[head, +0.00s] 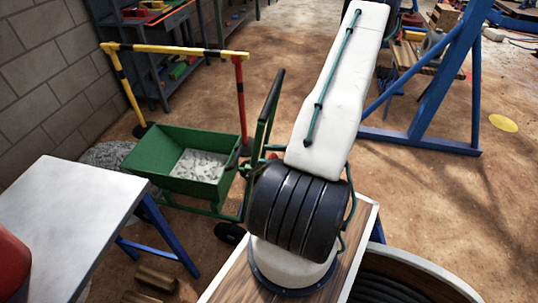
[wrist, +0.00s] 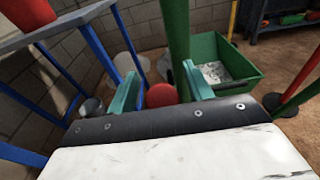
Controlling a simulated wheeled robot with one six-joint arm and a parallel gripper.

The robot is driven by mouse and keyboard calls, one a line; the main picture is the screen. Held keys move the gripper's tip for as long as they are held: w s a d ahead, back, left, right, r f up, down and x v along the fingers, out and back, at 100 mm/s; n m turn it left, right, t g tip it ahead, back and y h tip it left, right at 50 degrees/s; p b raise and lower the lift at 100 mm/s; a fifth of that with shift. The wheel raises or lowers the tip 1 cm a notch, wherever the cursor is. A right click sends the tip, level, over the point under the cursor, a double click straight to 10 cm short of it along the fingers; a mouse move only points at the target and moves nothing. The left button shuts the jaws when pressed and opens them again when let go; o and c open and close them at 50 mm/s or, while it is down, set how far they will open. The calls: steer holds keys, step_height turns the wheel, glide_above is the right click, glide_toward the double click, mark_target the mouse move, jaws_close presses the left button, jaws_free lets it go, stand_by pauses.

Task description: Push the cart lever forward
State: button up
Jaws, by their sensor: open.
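The cart has a green tray (head: 185,160) holding grey rubble, left of centre in the head view. Its tray also shows in the wrist view (wrist: 228,62), right of my gripper. A tall green lever with a dark upper part (head: 268,108) rises at the cart's right side, tilted. In the wrist view a green upright bar (wrist: 176,35), which looks like this lever, stands near the fingers, closer to the right one. My gripper (wrist: 159,68) is open, its two teal fingers apart. I cannot tell whether either touches the bar. My arm hides most of the gripper in the head view.
A grey-topped table (head: 65,205) with blue legs stands at left. A yellow-and-black barrier rail (head: 180,50) stands behind the cart. A blue frame (head: 440,90) stands at right. A red round object (wrist: 161,95) appears between the fingers; its distance is unclear.

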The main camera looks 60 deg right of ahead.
steer(key=v, duration=0.7)
steer(key=shift+s, duration=0.2)
steer(key=shift+d, duration=0.15)
